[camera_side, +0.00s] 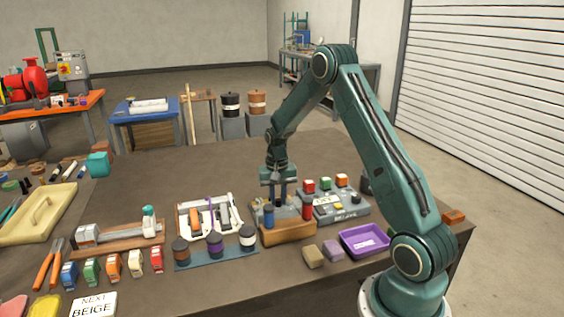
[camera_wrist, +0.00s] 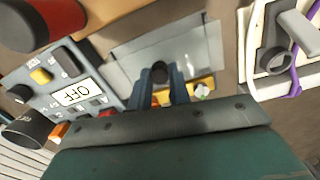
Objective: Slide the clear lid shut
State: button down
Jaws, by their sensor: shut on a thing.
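The clear lid (camera_wrist: 198,48) is a see-through pane with a dark round knob (camera_wrist: 160,70), seen in the wrist view. My gripper (camera_wrist: 161,80) is shut on that knob, one finger on each side. Colourful small items (camera_wrist: 200,90) show close to the fingers, partly hidden by my gripper's body. In the side view my gripper (camera_side: 283,199) points down at a low grey box (camera_side: 259,212), behind a wooden block. The lid's edges and how far it covers the box are hard to tell there.
A grey control panel (camera_wrist: 72,88) with buttons and an OFF display stands close beside the box. A wooden block (camera_side: 288,233) holding blue and red cylinders is in front. A white tray (camera_side: 207,216) lies left, and a purple tray (camera_side: 364,241) lies front right.

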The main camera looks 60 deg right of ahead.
jog(key=shift+w+d, duration=2.75)
jog(key=c, duration=1.3)
grip_release()
jog(key=shift+r, duration=0.15)
notch_tip(320, 180, up, 14)
jog(key=shift+f, duration=0.2)
jog(key=shift+a, duration=0.1)
